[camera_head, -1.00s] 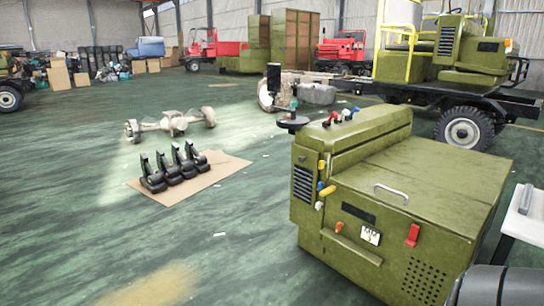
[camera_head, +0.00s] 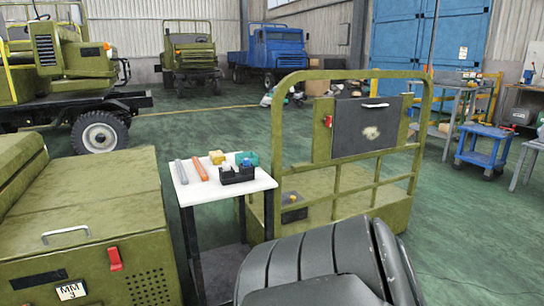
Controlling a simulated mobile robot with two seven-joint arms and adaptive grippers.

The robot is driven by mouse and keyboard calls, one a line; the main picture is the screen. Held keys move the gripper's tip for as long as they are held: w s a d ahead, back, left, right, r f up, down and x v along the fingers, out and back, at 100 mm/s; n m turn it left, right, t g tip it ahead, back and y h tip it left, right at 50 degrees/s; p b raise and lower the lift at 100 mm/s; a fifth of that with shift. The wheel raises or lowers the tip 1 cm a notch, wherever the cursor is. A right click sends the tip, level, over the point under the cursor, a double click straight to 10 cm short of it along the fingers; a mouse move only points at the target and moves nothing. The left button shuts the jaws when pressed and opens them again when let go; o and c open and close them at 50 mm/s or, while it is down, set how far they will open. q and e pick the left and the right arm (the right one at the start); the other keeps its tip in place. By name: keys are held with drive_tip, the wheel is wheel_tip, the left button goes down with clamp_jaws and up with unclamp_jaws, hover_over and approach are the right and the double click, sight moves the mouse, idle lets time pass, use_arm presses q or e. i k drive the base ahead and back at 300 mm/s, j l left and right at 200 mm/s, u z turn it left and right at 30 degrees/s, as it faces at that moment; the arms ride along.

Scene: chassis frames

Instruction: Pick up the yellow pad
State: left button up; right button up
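A small yellow block-like object (camera_head: 217,157), which looks like the yellow pad, lies near the back edge of a small white-topped table (camera_head: 207,195). An orange-red bar (camera_head: 194,168) and a grey bar (camera_head: 181,172) lie to its left. A black tray (camera_head: 236,173) with small items stands to its right, with a teal object (camera_head: 247,158) behind. The yellow object is small, so its exact shape is hard to tell. Neither of my grippers shows in the view.
An olive machine housing (camera_head: 85,220) stands left of the table. An olive railed platform (camera_head: 345,215) stands at its right. A black ribbed seat-like thing (camera_head: 320,262) fills the bottom foreground. A blue cart (camera_head: 484,146) stands at far right. Green floor lies open at right.

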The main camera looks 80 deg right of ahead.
sight(216, 158)
drive_tip(key=z, duration=1.85)
